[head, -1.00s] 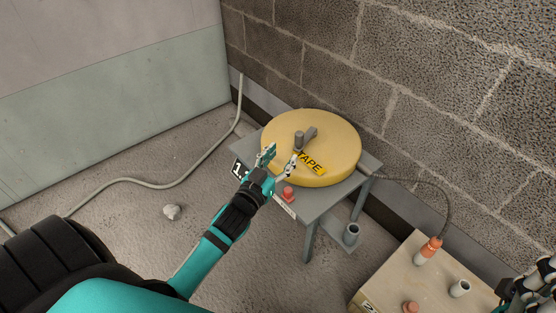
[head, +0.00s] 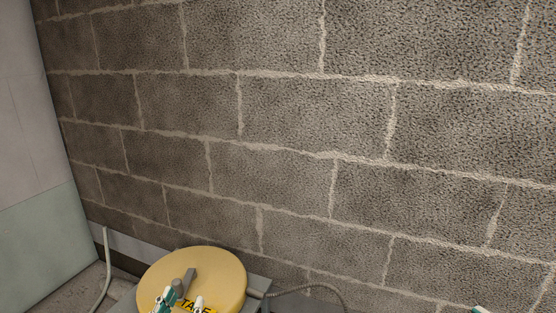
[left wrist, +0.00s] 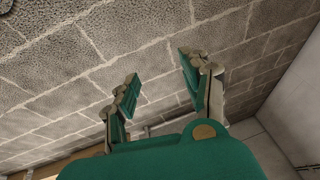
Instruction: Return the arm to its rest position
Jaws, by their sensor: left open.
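My left gripper (head: 183,302) shows at the bottom edge of the head view, in front of the yellow tape reel. In the left wrist view its two fingers (left wrist: 158,92) stand apart with nothing between them, facing the block wall. The yellow round reel (head: 212,272) has a grey crank handle (head: 184,283) on top and a yellow TAPE label (head: 198,306). Its lower part is cut off by the picture edge. A small teal bit at the bottom right of the head view may be my right arm; the right gripper itself does not show.
The reel rests on a grey table (head: 257,292), mostly out of frame. A grey hose (head: 318,286) runs from it to the right along the block wall (head: 290,120). A pale cable (head: 104,265) lies at the left, near the pale green wall panel (head: 45,250).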

